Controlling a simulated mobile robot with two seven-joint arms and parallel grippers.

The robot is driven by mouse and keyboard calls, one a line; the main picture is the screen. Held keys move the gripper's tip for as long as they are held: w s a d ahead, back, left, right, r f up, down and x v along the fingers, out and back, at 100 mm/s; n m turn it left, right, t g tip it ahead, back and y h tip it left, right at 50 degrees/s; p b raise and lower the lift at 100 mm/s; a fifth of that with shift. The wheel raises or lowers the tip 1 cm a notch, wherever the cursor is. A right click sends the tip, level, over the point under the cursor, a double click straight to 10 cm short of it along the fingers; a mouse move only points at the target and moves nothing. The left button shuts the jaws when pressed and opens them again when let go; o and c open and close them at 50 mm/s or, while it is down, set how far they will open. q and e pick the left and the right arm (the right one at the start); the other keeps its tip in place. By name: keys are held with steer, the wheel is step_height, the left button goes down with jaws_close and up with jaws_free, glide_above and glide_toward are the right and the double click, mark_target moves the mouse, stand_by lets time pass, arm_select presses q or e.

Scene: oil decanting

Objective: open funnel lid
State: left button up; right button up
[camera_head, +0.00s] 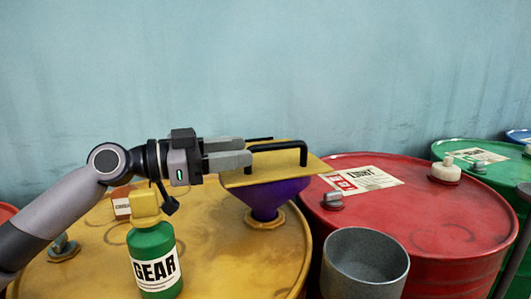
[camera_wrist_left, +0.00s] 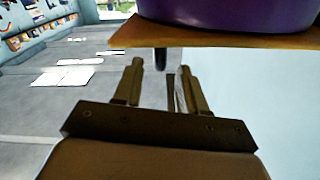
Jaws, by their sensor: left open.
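The funnel (camera_head: 266,200) is purple and stands in the opening of the yellow drum. Its flat yellow lid (camera_head: 245,180) lies on top, looking closed, with a black bar handle (camera_head: 303,155). My left gripper (camera_head: 250,152) comes in from the left, level with the handle and at its left end. In the left wrist view, the open fingers (camera_wrist_left: 160,82) point toward the dark handle (camera_wrist_left: 161,60), which shows between and just beyond the tips. The lid's edge (camera_wrist_left: 220,38) and the purple funnel (camera_wrist_left: 235,12) also show there. Contact with the handle cannot be told. My right gripper is not in view.
A green GEAR bottle (camera_head: 154,250) with a yellow cap stands in front of my left arm. A red drum (camera_head: 440,225) with a label is at right. A grey open bucket (camera_head: 366,272) is in front of it. Space above the lid is clear.

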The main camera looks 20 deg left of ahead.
mark_target(258, 147)
arm_select(q)
steer(key=p+x, duration=0.1)
steer(key=x, duration=0.3)
steer(key=shift+w+d+r, duration=0.15)
steer(key=shift+w+d, duration=0.05)
steer(key=shift+d, duration=0.1)
steer(key=shift+w+d, duration=0.45)
steer(key=shift+d, duration=0.15)
steer(key=shift+c, duration=0.3)
jaws_close()
